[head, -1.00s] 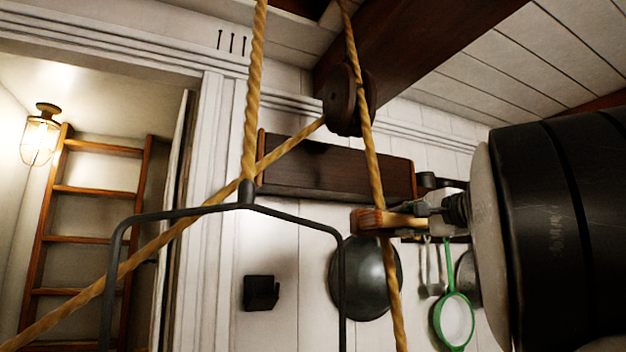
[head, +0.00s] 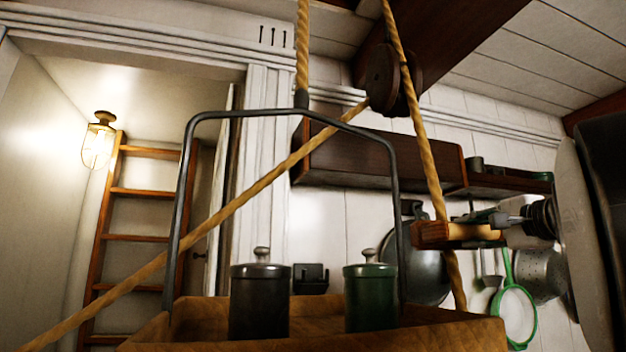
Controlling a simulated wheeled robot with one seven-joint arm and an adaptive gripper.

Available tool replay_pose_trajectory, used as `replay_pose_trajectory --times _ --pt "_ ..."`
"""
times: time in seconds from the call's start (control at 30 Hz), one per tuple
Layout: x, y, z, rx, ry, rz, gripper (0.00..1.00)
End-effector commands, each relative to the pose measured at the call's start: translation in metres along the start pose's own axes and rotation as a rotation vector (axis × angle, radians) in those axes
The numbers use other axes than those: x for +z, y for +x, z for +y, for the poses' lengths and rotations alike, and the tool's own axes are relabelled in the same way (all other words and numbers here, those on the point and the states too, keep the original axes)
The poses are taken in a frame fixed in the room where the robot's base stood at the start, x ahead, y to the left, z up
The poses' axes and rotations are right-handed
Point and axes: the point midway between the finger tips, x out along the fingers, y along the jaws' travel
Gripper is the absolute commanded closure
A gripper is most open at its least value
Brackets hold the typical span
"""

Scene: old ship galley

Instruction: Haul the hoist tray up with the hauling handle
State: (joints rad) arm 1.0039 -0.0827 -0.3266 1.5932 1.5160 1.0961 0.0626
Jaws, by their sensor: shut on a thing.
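The hoist tray (head: 420,334), a shallow wooden tray, hangs at the bottom of the head view from a dark metal bail (head: 187,200). It carries a dark lidded canister (head: 259,305) and a green lidded canister (head: 370,300), both upright. A rope (head: 302,50) runs up from the bail's top. The wooden hauling handle (head: 432,235) sits on the rope that comes down at the right of the pulley (head: 384,80). My gripper (head: 475,232) comes from the right and is shut on the handle. The tray's underside is out of view.
A ceiling beam (head: 450,40) and a dark wall shelf (head: 375,160) stand behind. Pans and a green-rimmed strainer (head: 515,318) hang at the right. A diagonal rope (head: 210,222) crosses the left. A ladder (head: 140,192) and lit lamp (head: 98,142) show through the doorway.

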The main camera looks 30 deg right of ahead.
Motion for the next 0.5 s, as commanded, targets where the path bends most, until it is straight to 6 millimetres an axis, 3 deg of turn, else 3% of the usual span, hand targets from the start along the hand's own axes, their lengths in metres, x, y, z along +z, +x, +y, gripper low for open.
replay_pose_trajectory --times 0.03,0.5 --pt "-0.001 0.002 0.018 0.009 0.004 0.000 1.00" --pt "-0.006 -0.004 0.089 0.009 0.004 0.000 1.00"
